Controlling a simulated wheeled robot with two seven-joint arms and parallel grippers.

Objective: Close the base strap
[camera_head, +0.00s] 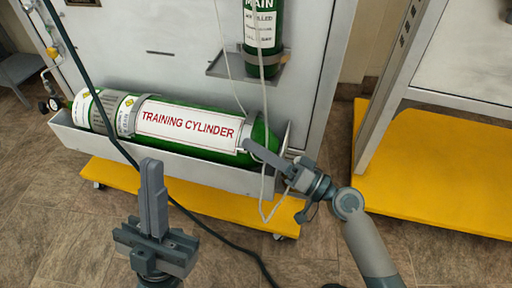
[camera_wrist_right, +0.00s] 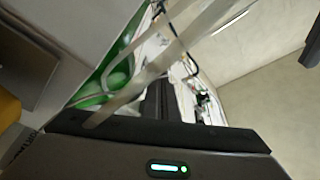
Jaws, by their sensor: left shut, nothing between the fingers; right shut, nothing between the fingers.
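The green training cylinder (camera_head: 185,126) lies on its side in a grey metal trough (camera_head: 165,152). A grey band (camera_head: 128,114) wraps its left part. Near its right end a light strap or collar shows beside my right gripper; whether it is fastened I cannot tell. My right gripper (camera_head: 247,146) is shut and empty, its tip at the cylinder's right end; contact is unclear. In the right wrist view, pale bands (camera_wrist_right: 150,72) cross in front of the shut fingers, with green cylinder surface (camera_wrist_right: 118,76) behind. My left gripper (camera_head: 151,165) is shut, empty and upright in front of the trough.
A smaller green MAIN cylinder (camera_head: 262,30) stands upright on a bracket above. Thin pale cords hang down past my right gripper. A dark hose (camera_head: 100,105) runs across the trough's left part to the floor. A yellow platform (camera_head: 440,175) stands at right.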

